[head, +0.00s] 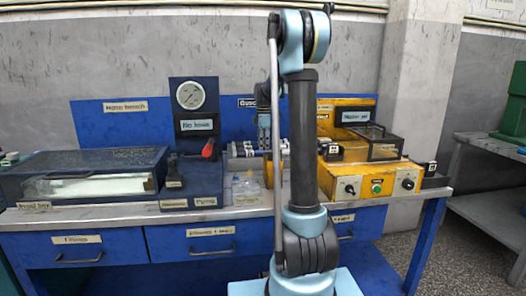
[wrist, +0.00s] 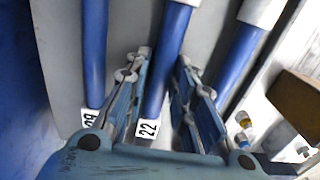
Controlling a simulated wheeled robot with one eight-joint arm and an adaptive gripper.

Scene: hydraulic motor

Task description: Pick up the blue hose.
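Three blue hoses show in the wrist view. The middle blue hose (wrist: 167,55), with a white collar at its far end and a tag reading 22 (wrist: 148,129), runs between my fingers. Another blue hose (wrist: 95,50) lies to the left, its tag partly hidden, and a third blue hose (wrist: 239,58) lies to the right. My gripper (wrist: 163,60) is open, with a finger on each side of the middle hose and gaps visible beside it. In the head view my gripper (head: 264,135) points down at the bench, partly behind my arm.
A panel with a gauge (head: 190,95) and a red-handled lever (head: 208,149) stands left of my gripper. A yellow machine (head: 372,180) stands to the right. A clear-lidded case (head: 85,172) covers the bench's left. Small clear bottles (head: 246,189) stand near the front.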

